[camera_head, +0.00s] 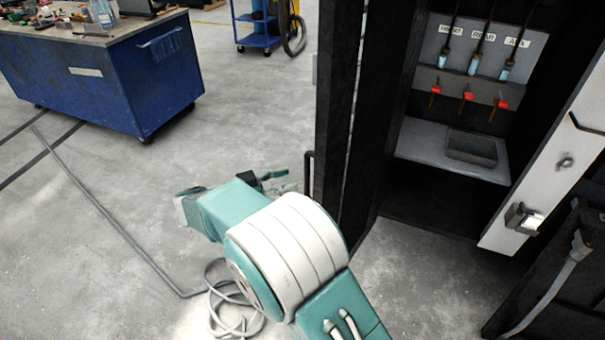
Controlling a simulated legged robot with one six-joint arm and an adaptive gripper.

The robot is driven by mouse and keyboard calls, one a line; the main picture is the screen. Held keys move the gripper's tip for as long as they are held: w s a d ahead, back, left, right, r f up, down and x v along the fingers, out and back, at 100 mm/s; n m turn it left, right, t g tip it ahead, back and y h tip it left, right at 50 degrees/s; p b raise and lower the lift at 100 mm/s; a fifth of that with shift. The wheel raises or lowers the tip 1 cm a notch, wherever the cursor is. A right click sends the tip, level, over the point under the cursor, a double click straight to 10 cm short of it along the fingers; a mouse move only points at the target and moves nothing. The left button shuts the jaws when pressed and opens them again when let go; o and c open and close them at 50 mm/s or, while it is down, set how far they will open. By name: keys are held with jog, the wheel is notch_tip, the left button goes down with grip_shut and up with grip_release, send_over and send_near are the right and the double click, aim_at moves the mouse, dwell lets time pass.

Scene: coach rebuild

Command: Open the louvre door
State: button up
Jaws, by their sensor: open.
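A tall dark panel (338,105), seemingly the louvre door, stands nearly edge-on at the left of a dark cabinet opening. Its slats cannot be made out. A black bar handle (308,172) sticks out from its left side. The cabinet interior shows to the right of the panel, so the panel appears swung open. My gripper (279,182) is open, just left of the handle and apparently apart from it. My own arm hides part of the gripper, and the exact gap in depth cannot be told.
Inside the cabinet are labelled hoses, red-handled valves (467,96) and a grey shelf (425,143) with a recess. A white panel with a latch (523,218) stands at right. A blue workbench (110,85) is at upper left.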

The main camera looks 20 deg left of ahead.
jog(key=v, duration=0.7)
jog(key=shift+a, duration=0.2)
jog(key=shift+a+f, duration=0.1)
jog(key=shift+w, duration=0.1)
